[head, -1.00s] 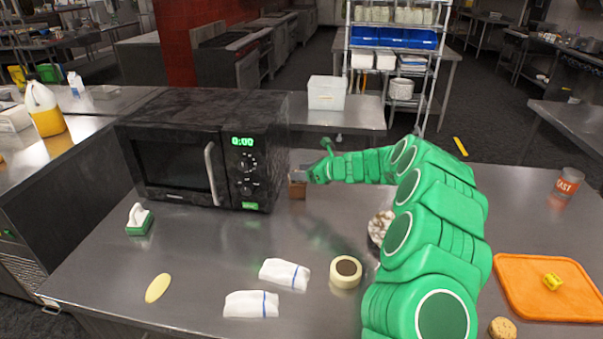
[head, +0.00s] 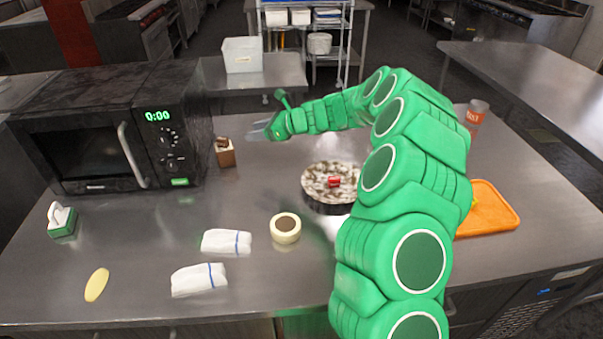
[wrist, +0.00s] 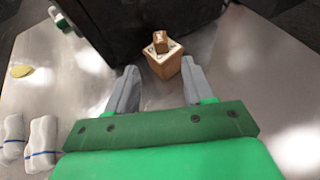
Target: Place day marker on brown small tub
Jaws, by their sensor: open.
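The brown small tub (head: 227,158) stands on the steel counter just right of the microwave. It also shows in the wrist view (wrist: 165,66), ahead of my fingers. A small brown block (head: 221,142), which looks like the day marker, rests on top of the tub. In the wrist view this block (wrist: 161,42) sits turned relative to the tub's light rim. My gripper (head: 258,130) is right of the tub, apart from both. In the wrist view its fingers (wrist: 159,68) are spread with nothing between them.
The black microwave (head: 85,135) stands close left of the tub. A dark round pan (head: 318,195) with pale contents and a red piece is below my arm. Folded white cloths (head: 226,242), a cream roll (head: 285,232) and an orange tray (head: 490,222) lie nearer. Counter around the gripper is clear.

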